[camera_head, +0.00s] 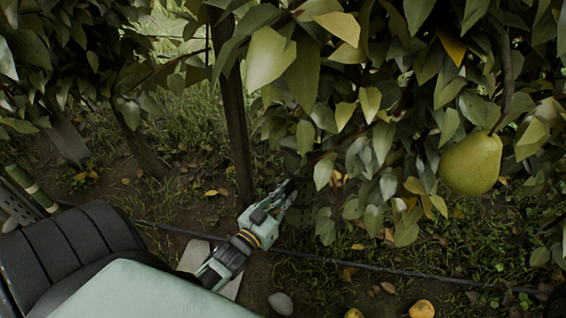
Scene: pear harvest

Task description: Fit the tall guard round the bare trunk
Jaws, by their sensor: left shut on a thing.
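My left gripper (287,195) reaches in from the lower left, just right of the foot of a dark upright trunk or post (236,130). It is shut on a dark, perforated piece that looks like the tall guard (300,212). Leaves and shade hide most of that guard, so I cannot tell whether it surrounds a trunk. Another trunk (136,142) leans further left, with no guard visible round it. My right gripper is out of view.
Dense leaves with a hanging pear (470,163) fill the upper right. A thin dark hose (335,261) crosses the ground. A grey stone (281,303) and a fallen yellow pear (421,309) lie in front. A grey panel (67,140) stands at the left.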

